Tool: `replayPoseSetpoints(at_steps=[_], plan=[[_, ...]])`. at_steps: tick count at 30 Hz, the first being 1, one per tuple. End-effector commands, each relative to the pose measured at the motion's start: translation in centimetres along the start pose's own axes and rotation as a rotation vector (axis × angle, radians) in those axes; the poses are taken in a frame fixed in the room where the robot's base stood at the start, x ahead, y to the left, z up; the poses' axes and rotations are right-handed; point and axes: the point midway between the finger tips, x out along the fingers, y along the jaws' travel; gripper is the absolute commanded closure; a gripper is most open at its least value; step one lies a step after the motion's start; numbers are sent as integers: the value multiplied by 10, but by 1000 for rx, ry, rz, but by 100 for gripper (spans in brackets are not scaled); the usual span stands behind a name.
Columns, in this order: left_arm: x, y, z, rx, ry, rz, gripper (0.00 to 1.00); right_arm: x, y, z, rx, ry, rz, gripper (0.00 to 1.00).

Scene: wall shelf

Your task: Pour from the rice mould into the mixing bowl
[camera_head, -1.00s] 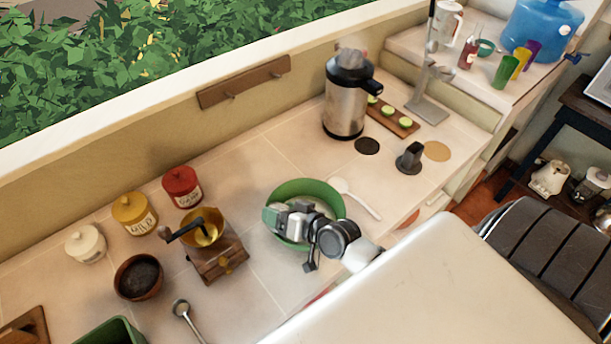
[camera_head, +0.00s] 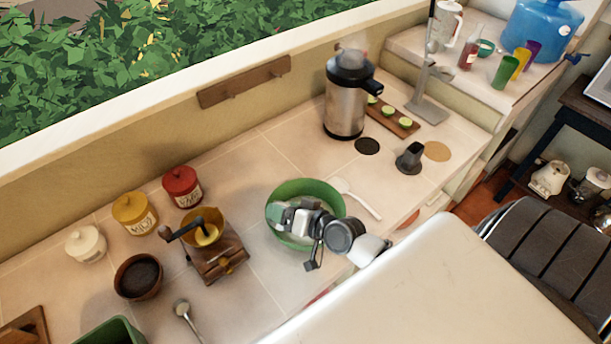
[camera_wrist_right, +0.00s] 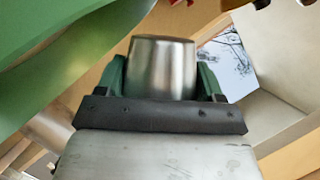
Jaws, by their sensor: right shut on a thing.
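The green mixing bowl (camera_head: 293,189) stands on the counter in the head view, with something pale inside it. My right gripper (camera_head: 280,214) is over the bowl's left part, its arm coming in from the lower right. In the right wrist view the gripper (camera_wrist_right: 161,80) is shut on a shiny metal cup, the rice mould (camera_wrist_right: 161,66), between its green fingers. The bowl's green wall (camera_wrist_right: 40,75) fills the left of that view. The mould cannot be made out in the head view, and its contents are hidden. My left gripper is not in view.
A brass-topped grinder (camera_head: 216,258) stands left of the bowl, and a white spoon (camera_head: 362,200) lies to its right. A steel dispenser (camera_head: 345,105) and a dark scoop-like object (camera_head: 409,158) stand farther back right. The counter behind the bowl is clear.

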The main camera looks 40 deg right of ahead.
Motion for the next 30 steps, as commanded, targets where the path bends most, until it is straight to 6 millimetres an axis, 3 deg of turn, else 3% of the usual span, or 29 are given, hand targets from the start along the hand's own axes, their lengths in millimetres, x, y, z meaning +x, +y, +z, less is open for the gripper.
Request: replayPoseSetpoints(at_steps=[16, 30], plan=[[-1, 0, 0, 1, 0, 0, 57, -2, 2, -5, 67, 1, -28, 59], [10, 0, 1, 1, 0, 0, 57, -2, 2, -6, 126, 2, -53, 59]])
